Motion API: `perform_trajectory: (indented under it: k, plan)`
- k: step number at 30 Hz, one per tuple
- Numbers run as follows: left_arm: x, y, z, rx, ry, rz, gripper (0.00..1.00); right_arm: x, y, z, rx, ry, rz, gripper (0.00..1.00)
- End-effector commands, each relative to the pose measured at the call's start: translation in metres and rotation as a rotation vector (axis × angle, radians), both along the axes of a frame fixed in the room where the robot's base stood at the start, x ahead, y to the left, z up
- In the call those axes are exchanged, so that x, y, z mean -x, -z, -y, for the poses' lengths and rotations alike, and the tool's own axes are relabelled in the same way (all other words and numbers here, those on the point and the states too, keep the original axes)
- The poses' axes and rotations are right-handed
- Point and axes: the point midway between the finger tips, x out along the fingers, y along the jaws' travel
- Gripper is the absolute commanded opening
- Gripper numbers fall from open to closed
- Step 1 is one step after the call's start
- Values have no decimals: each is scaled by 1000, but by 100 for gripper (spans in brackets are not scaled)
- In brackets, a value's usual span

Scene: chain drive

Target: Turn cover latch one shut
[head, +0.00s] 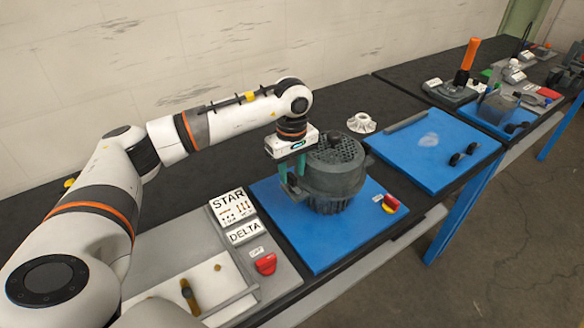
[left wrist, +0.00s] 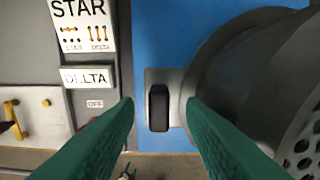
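A pale cover plate (head: 165,295) lies at the lower left of the head view, with a brass latch-like bar (head: 187,292) and a small brass stud (head: 217,267) on it. Both also show at the left edge of the left wrist view, the bar (left wrist: 12,118) partly cut off. I cannot tell which part is cover latch one. My left gripper (head: 292,174) is over the left side of the grey motor (head: 336,178), away from the plate. Its green fingers (left wrist: 160,112) are apart, with a dark rounded block (left wrist: 158,108) visible between them, touching neither. My right gripper is out of view.
The motor stands on a blue mat (head: 285,232). STAR and DELTA signs (head: 230,207) and a red switch (head: 265,264) lie between plate and mat. A red-yellow switch (head: 390,203) is at the mat's right.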

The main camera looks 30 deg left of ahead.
Motion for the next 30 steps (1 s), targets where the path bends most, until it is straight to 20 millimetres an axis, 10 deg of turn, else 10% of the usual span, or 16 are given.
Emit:
perform_trajectory:
  k: [12,19,30]
  plan:
    - [0,11,0,0,0,1,36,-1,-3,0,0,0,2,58]
    - [0,11,0,0,0,1,2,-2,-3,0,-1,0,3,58]
    - [0,12,0,0,-39,1,0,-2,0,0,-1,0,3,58]
